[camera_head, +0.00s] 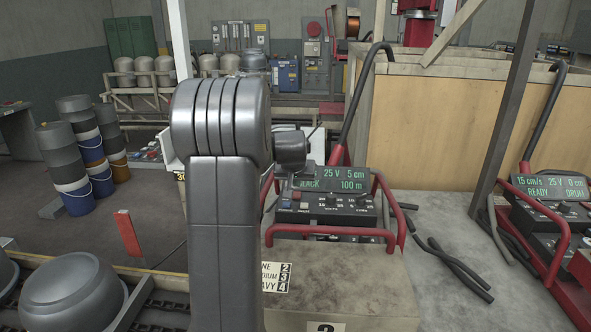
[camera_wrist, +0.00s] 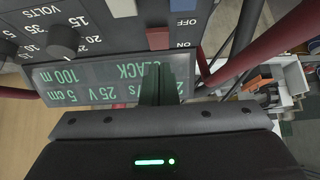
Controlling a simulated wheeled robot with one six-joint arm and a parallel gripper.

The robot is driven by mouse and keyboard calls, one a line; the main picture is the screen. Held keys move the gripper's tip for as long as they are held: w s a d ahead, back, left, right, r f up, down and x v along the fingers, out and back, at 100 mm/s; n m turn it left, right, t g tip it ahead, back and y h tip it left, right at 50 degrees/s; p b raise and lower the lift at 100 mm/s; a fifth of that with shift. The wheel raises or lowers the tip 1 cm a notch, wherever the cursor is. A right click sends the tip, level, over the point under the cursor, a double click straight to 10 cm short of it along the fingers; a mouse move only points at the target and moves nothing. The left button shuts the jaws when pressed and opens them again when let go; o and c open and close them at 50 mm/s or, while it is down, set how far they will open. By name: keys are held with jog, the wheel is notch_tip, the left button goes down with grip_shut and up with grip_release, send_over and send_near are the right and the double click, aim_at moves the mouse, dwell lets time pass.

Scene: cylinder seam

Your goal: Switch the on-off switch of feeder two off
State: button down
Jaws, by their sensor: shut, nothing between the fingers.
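The feeder (camera_head: 335,208) with a green-lit display reading 25 V, 5 cm and 100 m stands on a box (camera_head: 345,285) marked 2. Which way the switch is set I cannot tell. My gripper (camera_wrist: 157,75) is shut and empty, its fingers in front of the display, close to the red and blue controls. Contact is not clear. In the head view my arm hides part of the feeder's left side.
Red guard bars (camera_head: 392,205) frame the feeder. A second feeder (camera_head: 550,205) reading READY DRUM stands at the right. Black rods (camera_head: 455,268) lie on the grey surface between them. A grey post (camera_head: 505,110) stands near the right feeder. Rounded grey cylinders (camera_head: 72,290) lie at lower left.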

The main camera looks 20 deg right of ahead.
aim_at(296, 196)
jog(key=shift+s+a+f, duration=0.1)
jog(key=shift+s+f, duration=0.1)
jog(key=shift+f, duration=1.15)
jog(key=f+b, duration=0.1)
jog(key=b, duration=0.1)
jog(key=shift+s+t+b, duration=0.1)
jog(key=shift+t+b, duration=0.2)
jog(key=shift+r, duration=0.25)
jog(key=shift+r+p, duration=0.6)
jog(key=shift+r, duration=0.25)
